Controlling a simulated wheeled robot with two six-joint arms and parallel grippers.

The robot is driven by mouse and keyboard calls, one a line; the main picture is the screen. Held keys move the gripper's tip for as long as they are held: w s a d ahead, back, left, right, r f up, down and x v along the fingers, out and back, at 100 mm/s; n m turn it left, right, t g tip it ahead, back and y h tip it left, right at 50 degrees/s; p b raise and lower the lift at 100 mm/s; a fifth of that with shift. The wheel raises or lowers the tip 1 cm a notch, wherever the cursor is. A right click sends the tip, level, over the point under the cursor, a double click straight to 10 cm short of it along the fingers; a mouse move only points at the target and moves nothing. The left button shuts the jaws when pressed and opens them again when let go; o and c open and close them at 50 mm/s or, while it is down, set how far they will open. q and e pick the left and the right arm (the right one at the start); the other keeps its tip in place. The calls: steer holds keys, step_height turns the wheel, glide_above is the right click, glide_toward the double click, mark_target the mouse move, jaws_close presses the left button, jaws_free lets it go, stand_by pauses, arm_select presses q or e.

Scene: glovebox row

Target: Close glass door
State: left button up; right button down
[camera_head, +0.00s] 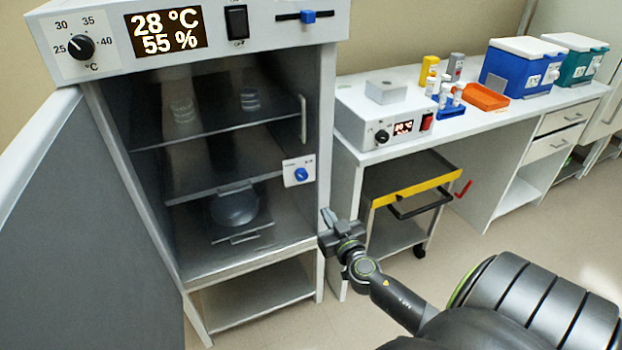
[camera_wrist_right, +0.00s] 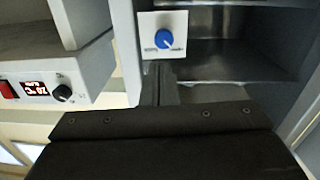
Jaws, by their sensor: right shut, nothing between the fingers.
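The incubator cabinet (camera_head: 322,110) stands at the left with its control panel on top. A pale vertical handle (camera_head: 303,118) shows at the right side of its opening. The clear glass is hard to make out, so I cannot tell how far the glass door stands from the frame. My right gripper (camera_head: 326,217) is shut and empty, low at the cabinet's right front edge, below the blue knob (camera_head: 301,174). In the right wrist view its fingers (camera_wrist_right: 160,88) point toward the cabinet edge beside the knob plate (camera_wrist_right: 163,40). My left gripper is out of view.
A large grey outer door (camera_head: 80,220) stands open at the left. Shelves inside hold a round dark dish (camera_head: 235,208). At the right are a bench with a heater block (camera_head: 385,115), coolers (camera_head: 525,65) and a yellow-edged cart (camera_head: 412,190). Floor before the cabinet is clear.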

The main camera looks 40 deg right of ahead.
steer(key=m+p, duration=0.1)
steer(key=p, duration=0.1)
glide_toward(307, 178)
steer(key=shift+h, duration=0.3)
steer(key=x, duration=0.7)
steer(key=shift+a, duration=0.15)
